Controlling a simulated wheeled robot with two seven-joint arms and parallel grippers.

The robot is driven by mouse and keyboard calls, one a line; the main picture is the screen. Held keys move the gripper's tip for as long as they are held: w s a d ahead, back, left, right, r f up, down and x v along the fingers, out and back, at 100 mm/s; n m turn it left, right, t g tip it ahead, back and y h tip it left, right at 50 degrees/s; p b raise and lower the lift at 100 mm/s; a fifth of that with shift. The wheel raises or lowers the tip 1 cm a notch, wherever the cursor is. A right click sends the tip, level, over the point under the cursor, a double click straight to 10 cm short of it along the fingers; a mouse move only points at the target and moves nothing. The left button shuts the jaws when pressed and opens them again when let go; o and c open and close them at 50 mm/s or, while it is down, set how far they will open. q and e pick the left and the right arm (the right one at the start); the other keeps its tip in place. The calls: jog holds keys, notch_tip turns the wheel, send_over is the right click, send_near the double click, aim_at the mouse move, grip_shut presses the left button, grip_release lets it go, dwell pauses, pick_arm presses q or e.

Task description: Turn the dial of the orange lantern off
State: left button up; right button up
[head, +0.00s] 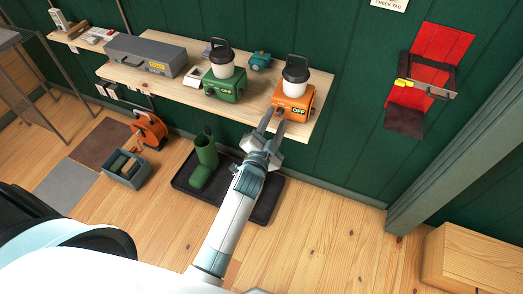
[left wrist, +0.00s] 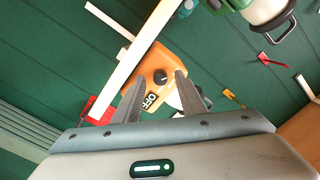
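The orange lantern (head: 291,101) stands on the wooden wall shelf, toward its right end. It has a white globe, a black handle and an OFF label on its front. My left gripper (head: 273,121) is open in front of it, with the fingertips near its lower front. In the left wrist view the lantern's orange base (left wrist: 155,62) shows past the fingers. Its black dial (left wrist: 160,77) lies between the two open fingertips (left wrist: 160,76) in that picture, next to the OFF label (left wrist: 151,101). Contact cannot be told. My right gripper is not in view.
A green lantern (head: 222,86), also marked OFF, stands left of the orange one on the shelf (head: 262,108). A small teal item (head: 260,61) sits behind. A grey toolbox (head: 146,55) is further left.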

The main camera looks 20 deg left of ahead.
pick_arm(q)
jog(key=s+b, duration=0.3)
jog(key=s, duration=1.3)
jog(key=shift+s+d+b, duration=0.15)
jog(key=shift+d+b, duration=0.1)
jog(key=shift+b, duration=0.1)
